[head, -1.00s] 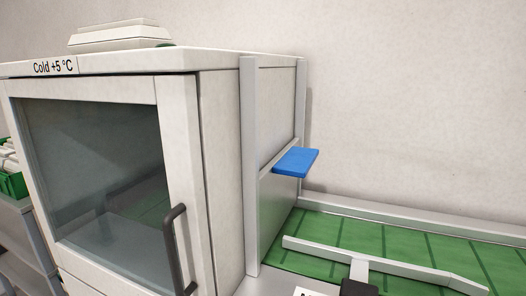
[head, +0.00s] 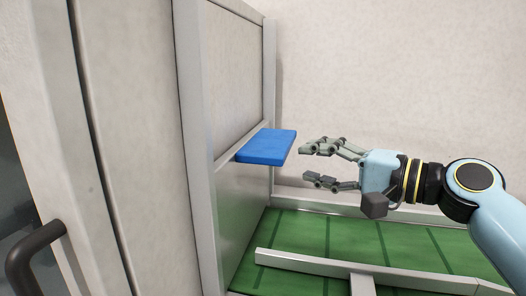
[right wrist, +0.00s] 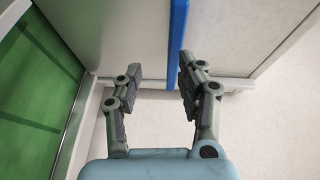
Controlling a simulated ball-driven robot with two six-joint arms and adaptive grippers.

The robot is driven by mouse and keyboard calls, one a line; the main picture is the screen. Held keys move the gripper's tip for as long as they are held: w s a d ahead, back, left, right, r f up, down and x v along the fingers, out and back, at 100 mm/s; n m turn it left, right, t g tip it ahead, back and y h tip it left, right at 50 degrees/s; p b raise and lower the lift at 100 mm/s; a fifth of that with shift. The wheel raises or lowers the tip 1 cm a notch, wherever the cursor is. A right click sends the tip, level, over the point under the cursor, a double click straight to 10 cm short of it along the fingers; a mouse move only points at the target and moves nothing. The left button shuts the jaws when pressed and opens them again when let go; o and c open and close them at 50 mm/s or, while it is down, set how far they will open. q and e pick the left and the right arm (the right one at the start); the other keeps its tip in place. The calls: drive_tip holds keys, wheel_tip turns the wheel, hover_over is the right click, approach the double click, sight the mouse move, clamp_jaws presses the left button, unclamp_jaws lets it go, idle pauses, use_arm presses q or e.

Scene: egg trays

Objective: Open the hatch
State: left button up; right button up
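The hatch panel (head: 235,215) is a grey plate between two upright rails in the side of the cold cabinet, and it looks closed. A flat blue handle (head: 266,147) sticks out from its upper edge; in the right wrist view the blue handle (right wrist: 177,40) shows edge-on. My right gripper (head: 312,165) is open and empty, just right of the handle in the head view, with a gap between. In the right wrist view the right gripper (right wrist: 160,68) has its fingers spread, the right-hand one nearest the handle. My left gripper is not in view.
A green conveyor belt (head: 345,240) with a metal guide rail (head: 318,264) runs below the hatch along the wall. The cabinet's front door with a dark handle (head: 33,245) is at the left. The space right of the blue handle is free apart from my arm.

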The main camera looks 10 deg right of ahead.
sight(267, 137)
drive_tip(key=shift+w+d+r+m, duration=0.1)
drive_tip(key=shift+w+r+m, duration=0.3)
drive_tip(key=shift+w+r, duration=0.4)
drive_tip(key=x, duration=0.4)
drive_tip(key=shift+a+r+p, duration=0.25)
drive_tip(key=shift+p, duration=0.1)
drive_tip(key=x, duration=0.5)
drive_tip(key=shift+w, duration=0.1)
drive_tip(key=shift+w+a+f, duration=0.1)
drive_tip(key=shift+w+a, duration=0.1)
drive_tip(key=shift+a, duration=0.05)
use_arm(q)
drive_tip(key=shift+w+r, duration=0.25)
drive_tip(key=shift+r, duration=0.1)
use_arm(e)
drive_tip(key=shift+c, duration=0.6)
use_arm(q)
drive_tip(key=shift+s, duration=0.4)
use_arm(e)
clamp_jaws()
